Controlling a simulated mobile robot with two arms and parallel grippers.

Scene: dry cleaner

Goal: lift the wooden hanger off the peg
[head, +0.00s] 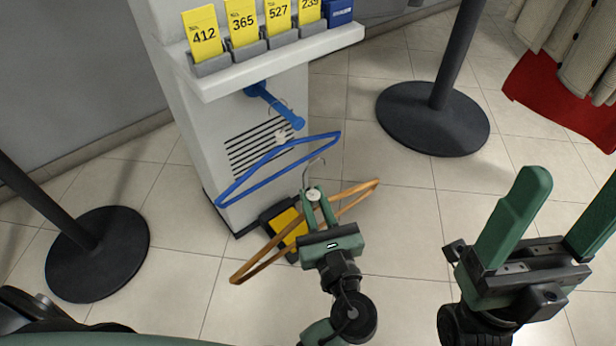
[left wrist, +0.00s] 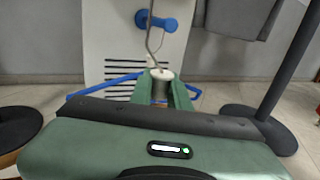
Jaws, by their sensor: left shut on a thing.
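The wooden hanger (head: 358,192) is held at its neck by my left gripper (head: 316,197), which is shut on it. The hanger's bar slants across the head view, and its metal hook (head: 318,164) points up, apart from the peg in that view. The blue peg (head: 276,106) sticks out of the white stand. In the left wrist view the hook (left wrist: 150,42) crosses in front of the peg (left wrist: 160,22), with its top cut off. My right gripper (head: 562,205) is open and empty at the right.
A blue hanger (head: 258,172) hangs from the peg, behind the wooden one. The white stand (head: 200,112) has yellow number cards (head: 243,24) on its shelf. A black and yellow thing (head: 284,226) is on the floor. Post bases (head: 432,118) (head: 97,254) stand on both sides.

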